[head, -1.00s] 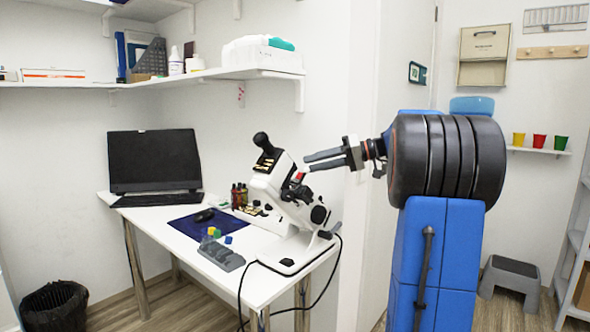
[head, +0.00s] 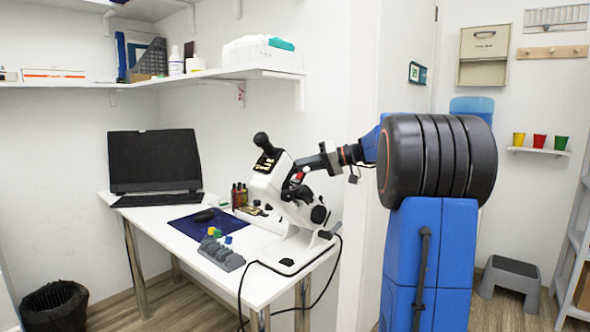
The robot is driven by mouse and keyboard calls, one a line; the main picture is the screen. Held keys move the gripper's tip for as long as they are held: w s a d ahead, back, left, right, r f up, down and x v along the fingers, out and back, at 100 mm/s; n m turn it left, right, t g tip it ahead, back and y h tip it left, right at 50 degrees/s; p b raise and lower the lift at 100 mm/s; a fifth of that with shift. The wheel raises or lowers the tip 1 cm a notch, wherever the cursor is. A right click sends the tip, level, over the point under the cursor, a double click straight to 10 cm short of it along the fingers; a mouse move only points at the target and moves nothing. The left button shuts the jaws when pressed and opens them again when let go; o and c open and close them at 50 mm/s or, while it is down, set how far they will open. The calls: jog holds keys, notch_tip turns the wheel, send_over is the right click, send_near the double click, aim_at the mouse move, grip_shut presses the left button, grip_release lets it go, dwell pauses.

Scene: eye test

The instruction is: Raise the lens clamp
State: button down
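The white-and-black eye instrument (head: 285,200) stands on the right end of the white desk, with a black eyepiece on top. A small red part (head: 299,175) shows on its right side; it may be the lens clamp, but it is too small to be sure. My gripper (head: 300,170) reaches in from the right, with its fingertips at the instrument beside the red part. The fingertips overlap the dark parts of the instrument, so I cannot tell whether they touch or grip anything.
A grey rack (head: 221,254) with small coloured blocks sits at the desk's front edge. Small bottles (head: 239,194) stand behind the instrument. A black monitor (head: 154,160), keyboard and blue mat (head: 187,227) are to the left. A black cable hangs off the desk's right end. A shelf (head: 215,75) runs above.

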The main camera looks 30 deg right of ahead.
aim_at(289, 185)
jog(key=shift+s+a+r, duration=0.25)
jog(key=shift+a+r, duration=0.4)
jog(key=shift+r, duration=0.05)
jog(key=shift+s+a+r, duration=0.2)
jog(key=shift+a+r, duration=0.45)
jog(key=shift+r, duration=0.1)
jog(key=shift+s+a+r, duration=0.25)
jog(key=shift+a+r, duration=0.4)
jog(key=shift+r, duration=0.05)
jog(key=c, duration=1.7)
grip_release()
jog(key=shift+a+r, duration=0.1)
jog(key=shift+s, duration=0.1)
jog(key=shift+s+d, duration=0.15)
jog(key=shift+d, duration=0.2)
jog(key=v, duration=1.6)
jog(key=shift+s+d+r, duration=0.1)
jog(key=shift+s+d, duration=0.1)
jog(key=shift+s, duration=0.05)
